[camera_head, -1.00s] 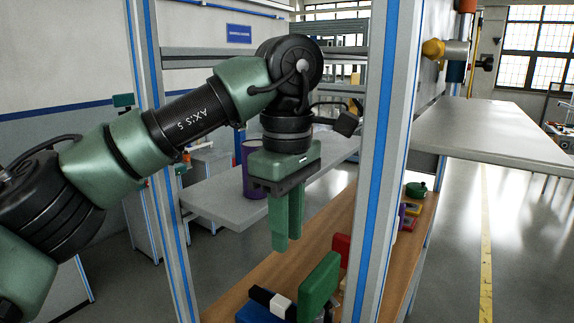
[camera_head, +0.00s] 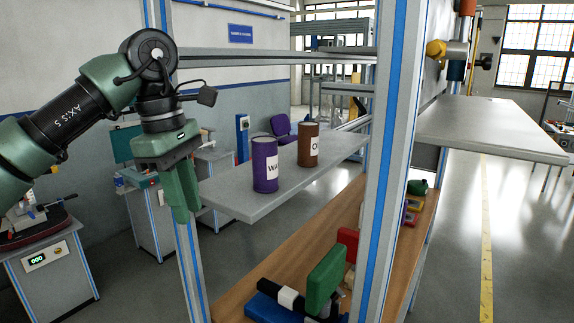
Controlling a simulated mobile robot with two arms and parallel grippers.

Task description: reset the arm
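My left gripper (camera_head: 182,216) hangs at the end of my green and black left arm (camera_head: 80,110), in the left part of the head view. Its green fingers point down, just left of the grey shelf (camera_head: 240,203), in front of the frame post. The fingers overlap from this angle, so the gap between them cannot be judged. No object shows at its fingertips. My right arm and gripper do not show.
A purple can (camera_head: 265,165) and a brown can (camera_head: 308,145) stand upright on the shelf. A blue-striped post (camera_head: 385,180) rises right of them. Below, a wooden shelf (camera_head: 240,300) holds a green block (camera_head: 325,278) and other coloured parts. A grey panel (camera_head: 490,130) juts out at right.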

